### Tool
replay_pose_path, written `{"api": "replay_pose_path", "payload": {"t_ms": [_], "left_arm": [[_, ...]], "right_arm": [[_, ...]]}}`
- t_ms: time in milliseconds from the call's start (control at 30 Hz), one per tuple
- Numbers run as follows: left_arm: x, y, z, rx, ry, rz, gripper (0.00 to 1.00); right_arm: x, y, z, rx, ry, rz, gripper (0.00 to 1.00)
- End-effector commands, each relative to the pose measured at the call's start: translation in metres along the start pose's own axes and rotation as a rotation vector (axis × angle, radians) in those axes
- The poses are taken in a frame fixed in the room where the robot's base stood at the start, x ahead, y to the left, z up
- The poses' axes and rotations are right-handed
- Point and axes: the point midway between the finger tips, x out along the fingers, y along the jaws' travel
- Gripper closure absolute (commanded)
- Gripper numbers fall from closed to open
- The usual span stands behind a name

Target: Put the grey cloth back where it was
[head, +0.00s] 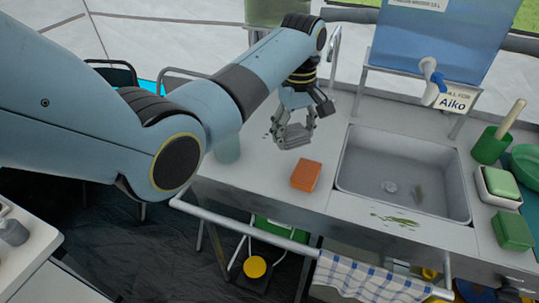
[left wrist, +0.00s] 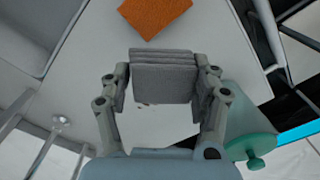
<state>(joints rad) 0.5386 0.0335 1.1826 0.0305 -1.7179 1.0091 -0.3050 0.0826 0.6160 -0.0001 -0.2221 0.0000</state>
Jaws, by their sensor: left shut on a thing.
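My left gripper (head: 295,126) is over the counter to the left of the sink, shut on a folded grey cloth (head: 293,139). In the left wrist view the grey cloth (left wrist: 162,78) sits between both fingers of the left gripper (left wrist: 163,85) and shows several folded layers. I cannot tell whether the cloth touches the counter. An orange sponge-like block (head: 306,175) lies on the counter just in front of the cloth; it also shows in the left wrist view (left wrist: 152,12). My right gripper is in neither view.
The sink (head: 400,180) is right of the block, with a green smear (head: 395,219) on its front edge. A pale green bottle-like container (head: 228,148) stands left of the gripper. A checked towel (head: 365,278) hangs on the front rail. Green items (head: 513,230) crowd the right end.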

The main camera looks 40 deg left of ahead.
Motion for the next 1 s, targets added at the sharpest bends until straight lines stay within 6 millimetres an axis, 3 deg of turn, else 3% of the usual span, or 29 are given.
{"api": "replay_pose_path", "payload": {"t_ms": [100,300,500,700,1000], "left_arm": [[0.015,-0.03,-0.008,-0.001,0.002,-0.003,0.69],[0.035,-0.059,-0.015,0.0,0.0,-0.001,0.69],[0.054,-0.063,-0.015,0.001,-0.001,-0.001,0.69],[0.078,-0.063,-0.015,0.001,-0.001,0.0,0.69],[0.08,-0.062,-0.016,0.001,0.001,0.002,0.69]], "right_arm": [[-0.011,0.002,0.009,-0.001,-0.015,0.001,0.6],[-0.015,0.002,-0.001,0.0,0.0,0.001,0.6],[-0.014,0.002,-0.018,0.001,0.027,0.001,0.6],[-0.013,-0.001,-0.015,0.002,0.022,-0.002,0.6],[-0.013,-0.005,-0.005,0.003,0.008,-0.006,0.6]]}}
